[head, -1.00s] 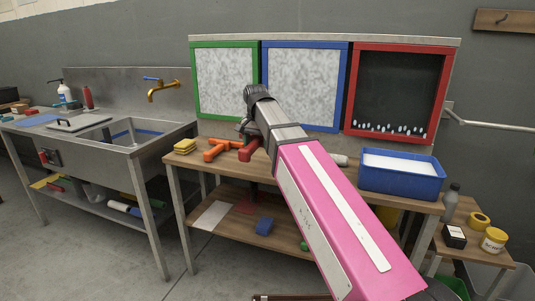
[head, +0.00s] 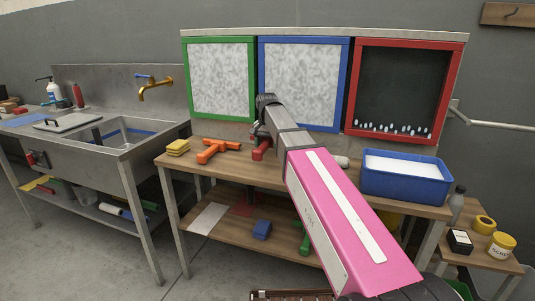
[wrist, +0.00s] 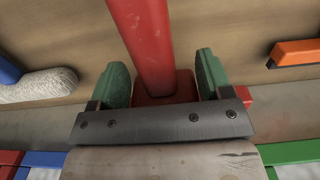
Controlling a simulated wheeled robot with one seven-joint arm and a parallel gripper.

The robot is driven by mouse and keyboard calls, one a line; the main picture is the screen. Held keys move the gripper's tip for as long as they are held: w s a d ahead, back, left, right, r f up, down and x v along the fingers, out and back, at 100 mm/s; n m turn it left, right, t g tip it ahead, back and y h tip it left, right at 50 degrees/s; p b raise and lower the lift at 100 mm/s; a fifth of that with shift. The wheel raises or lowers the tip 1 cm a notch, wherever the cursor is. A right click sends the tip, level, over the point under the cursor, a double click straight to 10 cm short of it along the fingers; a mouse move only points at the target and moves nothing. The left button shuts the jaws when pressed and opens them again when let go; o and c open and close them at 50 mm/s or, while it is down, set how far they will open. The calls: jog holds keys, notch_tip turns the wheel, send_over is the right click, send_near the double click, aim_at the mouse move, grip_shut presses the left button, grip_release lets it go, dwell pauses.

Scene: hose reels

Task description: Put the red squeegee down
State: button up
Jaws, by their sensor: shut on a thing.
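The red squeegee (head: 261,150) is at my gripper over the wooden workbench (head: 330,182), largely hidden behind my arm in the head view. In the wrist view its red handle (wrist: 142,40) runs up between the two green finger pads of my gripper (wrist: 161,80). My gripper is shut on it. In the head view my gripper (head: 259,132) is partly hidden by its own wrist. I cannot tell whether the squeegee touches the bench top.
An orange squeegee (head: 217,150) lies just left, with yellow sponges (head: 178,147) beyond. A white roller (head: 341,161) and a blue tub (head: 404,184) are to the right. Three framed panels (head: 304,80) stand behind. A steel sink (head: 110,140) is at left.

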aim_at(267, 159)
jog(key=shift+w+d+f, duration=0.15)
jog(key=shift+w+f, duration=0.15)
jog(key=shift+f, duration=1.9)
jog(key=o, duration=0.9)
jog(key=shift+f, duration=0.1)
notch_tip(267, 159, up, 12)
jog(key=shift+r, duration=0.15)
